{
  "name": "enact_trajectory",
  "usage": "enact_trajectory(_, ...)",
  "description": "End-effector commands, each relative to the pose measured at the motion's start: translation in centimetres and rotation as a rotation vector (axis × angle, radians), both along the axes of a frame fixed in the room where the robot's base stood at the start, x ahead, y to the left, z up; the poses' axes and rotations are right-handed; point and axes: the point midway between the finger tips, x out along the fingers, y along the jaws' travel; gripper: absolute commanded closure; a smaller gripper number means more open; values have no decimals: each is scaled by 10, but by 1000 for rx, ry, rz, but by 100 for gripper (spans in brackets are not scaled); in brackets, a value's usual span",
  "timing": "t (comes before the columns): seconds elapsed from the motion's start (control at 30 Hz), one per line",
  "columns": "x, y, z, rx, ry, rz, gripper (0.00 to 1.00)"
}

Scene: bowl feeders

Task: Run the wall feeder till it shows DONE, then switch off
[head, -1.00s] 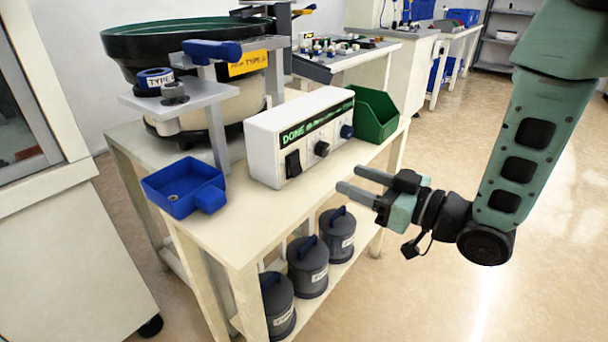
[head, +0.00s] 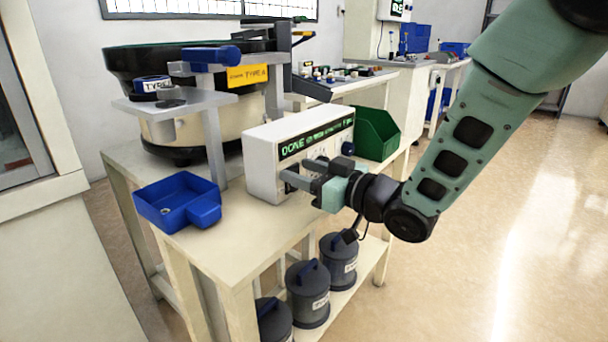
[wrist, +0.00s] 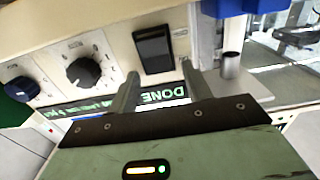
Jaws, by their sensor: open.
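The white control box (head: 262,165) stands on the front bench, and its green display (head: 312,138) reads DONE. The wrist view is upside down and shows the black rocker switch (wrist: 154,48), a black knob (wrist: 83,72), a blue knob (wrist: 21,88) and the DONE display (wrist: 160,96) partly behind my fingers. My gripper (head: 292,175) is open and empty at the box's front, its fingertips close to the switch; I cannot tell whether they touch. The bowl feeder (head: 190,128) with a yellow TYPE A label (head: 247,75) stands behind the box.
A blue tray (head: 160,205) sits at the bench's left front, and a green bin (head: 378,135) right of the box. Grey lidded canisters (head: 308,290) stand on the lower shelf. Another bench (head: 375,80) is behind. The floor to the right is clear.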

Motion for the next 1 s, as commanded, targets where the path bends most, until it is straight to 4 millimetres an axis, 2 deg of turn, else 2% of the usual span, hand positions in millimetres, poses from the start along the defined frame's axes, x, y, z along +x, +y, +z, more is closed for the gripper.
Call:
enact_trajectory(0.27,1,2,0,0,0,0,51)
enact_trajectory(0.3,1,2,0,0,0,0,54)
enact_trajectory(0.4,1,2,0,0,0,0,82)
enact_trajectory(0.47,1,2,0,0,0,0,96)
enact_trajectory(0.73,1,1,-6,25,-20,0,96)
enact_trajectory(1.0,-1,-1,-14,134,-105,0,96)
